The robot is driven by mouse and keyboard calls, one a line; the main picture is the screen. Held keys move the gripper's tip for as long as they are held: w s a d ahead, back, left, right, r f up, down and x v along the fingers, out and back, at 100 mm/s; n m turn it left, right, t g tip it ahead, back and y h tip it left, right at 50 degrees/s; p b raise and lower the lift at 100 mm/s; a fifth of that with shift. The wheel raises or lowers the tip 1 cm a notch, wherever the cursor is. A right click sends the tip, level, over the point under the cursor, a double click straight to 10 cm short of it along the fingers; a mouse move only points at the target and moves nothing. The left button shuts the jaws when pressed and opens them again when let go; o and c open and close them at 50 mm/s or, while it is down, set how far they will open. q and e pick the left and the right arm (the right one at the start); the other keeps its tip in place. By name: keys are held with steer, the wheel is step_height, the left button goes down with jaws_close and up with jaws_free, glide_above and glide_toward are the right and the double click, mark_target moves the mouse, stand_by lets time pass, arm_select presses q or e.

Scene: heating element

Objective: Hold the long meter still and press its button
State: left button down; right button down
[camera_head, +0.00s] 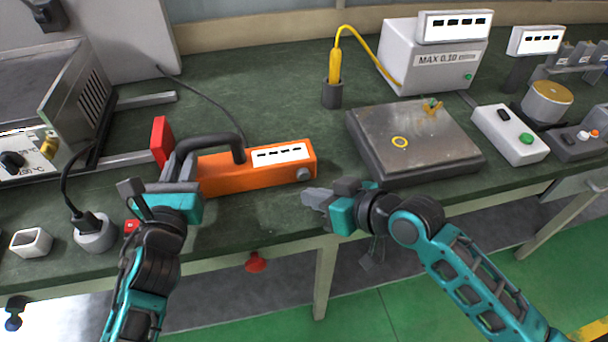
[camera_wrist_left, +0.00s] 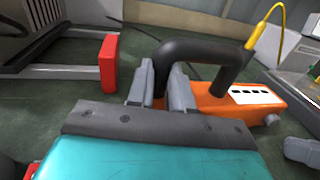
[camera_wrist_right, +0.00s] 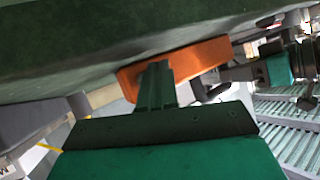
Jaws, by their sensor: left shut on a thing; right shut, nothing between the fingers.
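The long meter (camera_head: 225,173) is an orange bar with a black handle, a white display and a grey button (camera_head: 303,174) at its right end. It lies on the green bench. My left gripper (camera_head: 178,165) is shut on the left part of the black handle; in the left wrist view its fingers (camera_wrist_left: 160,88) sit on either side of the handle (camera_wrist_left: 205,52). My right gripper (camera_head: 312,197) is shut and empty, just in front of and below the button, apart from it. In the right wrist view its closed fingers (camera_wrist_right: 156,80) overlap the orange body (camera_wrist_right: 190,60).
A grey metal plate (camera_head: 370,165) lies right of the meter. A yellow probe stands in a dark holder (camera_head: 332,95) behind. A red block (camera_head: 161,141) and a round grey socket (camera_head: 94,233) are at left. The bench (camera_head: 280,215) is clear in front of the meter.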

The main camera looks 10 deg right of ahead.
mark_target(321, 226)
steer(key=shift+w, duration=0.6)
stand_by(1.6)
steer(key=shift+w, duration=0.4)
steer(key=shift+w, duration=0.6)
stand_by(0.6)
steer(key=shift+s, duration=1)
steer(key=shift+s, duration=2.55)
